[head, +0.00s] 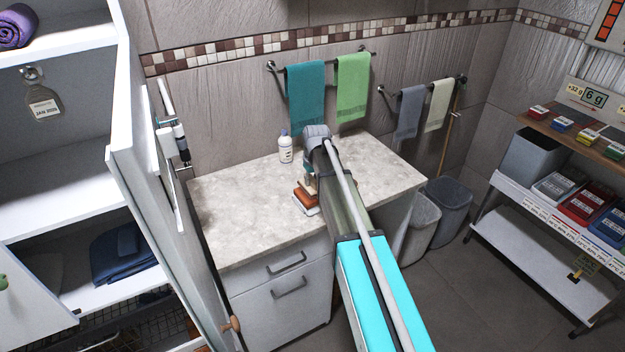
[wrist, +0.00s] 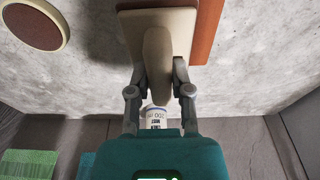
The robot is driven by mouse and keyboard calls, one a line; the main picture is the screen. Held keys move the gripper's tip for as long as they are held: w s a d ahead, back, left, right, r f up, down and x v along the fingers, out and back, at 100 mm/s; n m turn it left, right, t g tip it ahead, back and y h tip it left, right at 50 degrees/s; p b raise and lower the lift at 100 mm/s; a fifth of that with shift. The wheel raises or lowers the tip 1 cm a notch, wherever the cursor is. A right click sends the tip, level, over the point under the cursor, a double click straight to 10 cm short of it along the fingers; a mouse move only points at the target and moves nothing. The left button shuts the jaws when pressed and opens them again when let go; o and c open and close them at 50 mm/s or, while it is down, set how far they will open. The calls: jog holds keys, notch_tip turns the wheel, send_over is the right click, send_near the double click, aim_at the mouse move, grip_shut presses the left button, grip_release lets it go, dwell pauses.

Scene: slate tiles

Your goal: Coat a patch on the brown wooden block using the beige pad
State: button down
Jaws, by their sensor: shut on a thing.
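My gripper (wrist: 158,92) is shut on the grey-beige handle of the beige pad (wrist: 184,22) in the wrist view. The pad's flat plate lies over the brown wooden block (wrist: 207,32), whose reddish-brown edge shows to its right. I cannot tell whether pad and block touch. In the head view the block (head: 304,198) sits on the worktop, just left of my arm, with a pale flat piece at its near side. My arm hides part of the pad and block there.
A round dish with a dark brown middle (wrist: 32,24) lies left of the pad. A white bottle (head: 285,148) stands on the pale worktop (head: 235,205) towards the wall. The worktop's left part is clear. Towels hang behind; an open cabinet is at left.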

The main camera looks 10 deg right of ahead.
aim_at(303, 188)
jog(key=shift+s+a+r, duration=0.1)
jog(key=shift+s+a, duration=0.2)
jog(key=shift+a, duration=0.4)
jog(key=shift+s+a, duration=0.25)
jog(key=shift+a, duration=0.45)
jog(key=shift+a, duration=0.1)
jog(key=shift+s+a, duration=0.3)
jog(key=shift+a, duration=0.45)
jog(key=shift+s+a, duration=0.25)
jog(key=shift+a, duration=0.45)
jog(key=shift+f, duration=0.2)
jog(key=shift+d, duration=0.15)
jog(key=shift+w+d+r, duration=0.1)
jog(key=shift+w+d, duration=0.2)
jog(key=shift+d, duration=0.4)
jog(key=shift+w+d, duration=0.25)
jog(key=shift+d, duration=0.45)
